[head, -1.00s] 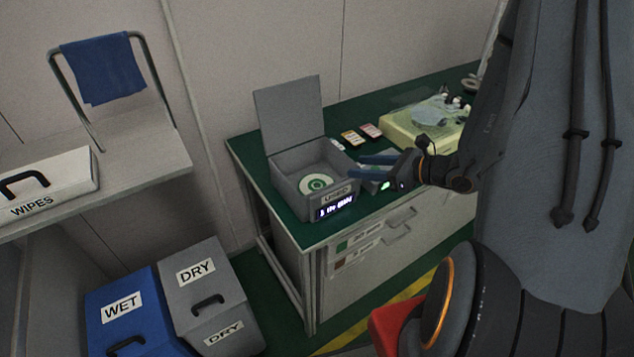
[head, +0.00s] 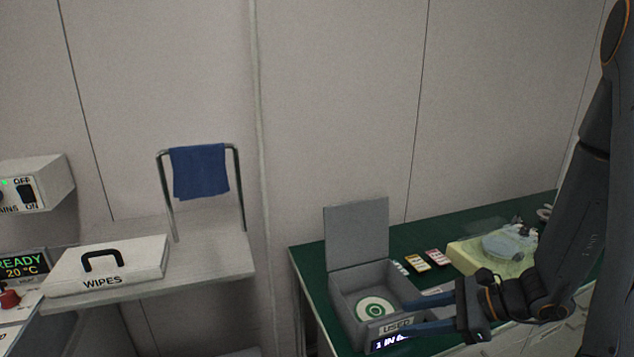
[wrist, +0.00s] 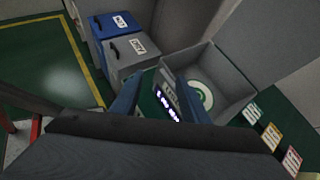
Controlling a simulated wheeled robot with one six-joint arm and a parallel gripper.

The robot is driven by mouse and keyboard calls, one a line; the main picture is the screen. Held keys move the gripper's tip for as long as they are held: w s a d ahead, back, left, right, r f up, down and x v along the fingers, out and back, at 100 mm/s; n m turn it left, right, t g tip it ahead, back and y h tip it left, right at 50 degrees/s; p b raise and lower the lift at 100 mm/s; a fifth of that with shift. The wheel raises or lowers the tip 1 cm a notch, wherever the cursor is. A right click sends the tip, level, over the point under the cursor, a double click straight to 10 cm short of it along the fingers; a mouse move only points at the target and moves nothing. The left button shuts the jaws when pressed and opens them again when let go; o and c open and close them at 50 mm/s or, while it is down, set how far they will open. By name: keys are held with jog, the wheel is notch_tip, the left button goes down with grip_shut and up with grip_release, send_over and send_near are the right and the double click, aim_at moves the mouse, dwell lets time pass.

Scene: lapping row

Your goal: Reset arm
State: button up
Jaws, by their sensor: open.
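My gripper (head: 428,311) is open, its two blue fingers apart with nothing seen between them. In the head view it is in front of the right side of a grey open-lidded box marked USED (head: 342,296). A white disc with a green ring (head: 375,309) lies inside the box. In the wrist view the fingers (wrist: 156,98) point towards the box (wrist: 226,80), and one finger overlaps its label side. I cannot tell whether the finger touches the box.
The box stands on a green bench (head: 312,262) with small cards (head: 417,263) and a pale yellow tray (head: 470,253) to its right. A WIPES box (head: 108,268) sits on a shelf at left, by a blue cloth (head: 200,172). WET (wrist: 115,22) and DRY (wrist: 130,57) bins stand on the floor.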

jog(key=s+a+r+n+g+h, duration=0.1)
jog(key=s+a+n+g+h, duration=0.35)
jog(key=s+n, duration=0.4)
jog(key=shift+w+d+r+n+t+h+b, duration=0.1)
jog(key=shift+d+r+n+t+h+b, duration=0.15)
jog(key=shift+r+n+h, duration=1.3)
jog(key=shift+w+d+f+n+t+h+b, duration=0.15)
jog(key=shift+d+n+h, duration=0.2)
jog(key=shift+n, duration=2.45)
jog(key=shift+d+r+n+t+h+b, duration=0.2)
jog(key=shift+r+n+h, duration=0.75)
jog(key=shift+n, duration=1.25)
jog(key=shift+f, duration=0.1)
